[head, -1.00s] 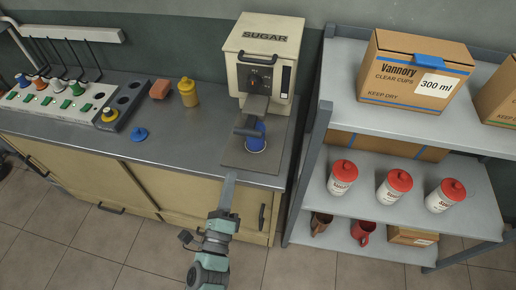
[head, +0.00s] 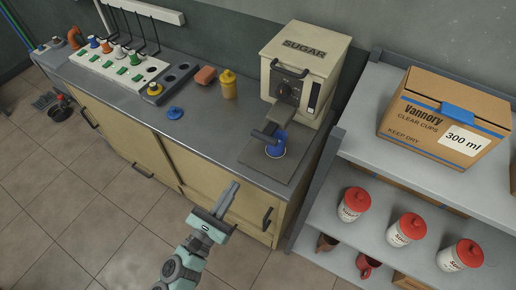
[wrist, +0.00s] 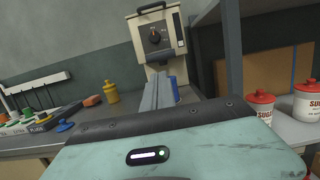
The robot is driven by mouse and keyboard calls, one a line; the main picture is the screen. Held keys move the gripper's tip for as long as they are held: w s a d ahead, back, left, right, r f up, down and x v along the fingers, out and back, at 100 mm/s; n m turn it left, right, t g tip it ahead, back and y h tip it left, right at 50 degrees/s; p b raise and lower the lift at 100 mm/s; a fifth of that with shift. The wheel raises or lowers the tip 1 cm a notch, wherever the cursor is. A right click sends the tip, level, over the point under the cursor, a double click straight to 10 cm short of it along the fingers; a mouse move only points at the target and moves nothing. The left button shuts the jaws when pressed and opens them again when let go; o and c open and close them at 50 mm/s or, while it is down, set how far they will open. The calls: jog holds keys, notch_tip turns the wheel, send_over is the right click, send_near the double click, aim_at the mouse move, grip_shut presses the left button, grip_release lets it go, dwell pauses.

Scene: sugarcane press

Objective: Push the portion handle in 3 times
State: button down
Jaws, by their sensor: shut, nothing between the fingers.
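The cream sugar dispenser (head: 302,75) stands at the back of the steel counter, marked SUGAR. Its dark portion handle (head: 264,137) sticks out low at the front, over a blue cup (head: 277,149) on a dark mat. My gripper (head: 235,186) is shut and empty, in front of the counter's front edge and apart from the handle. In the wrist view the shut fingers (wrist: 158,92) point toward the dispenser (wrist: 158,38) and cover much of its lower front. I cannot make out the handle clearly there.
A shelf rack (head: 322,190) with a cup carton (head: 445,125) and red-lidded jars (head: 352,204) stands close on the right. A yellow bottle (head: 228,84), a blue lid (head: 175,113) and a switch panel (head: 118,67) are on the counter to the left.

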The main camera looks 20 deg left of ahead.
jog(key=b, duration=0.1)
send_near(269, 131)
jog(key=f+x, duration=0.1)
jog(key=x, duration=0.2)
jog(key=shift+w+a+r, duration=0.1)
jog(key=shift+w+r, duration=0.15)
jog(key=shift+r, duration=0.1)
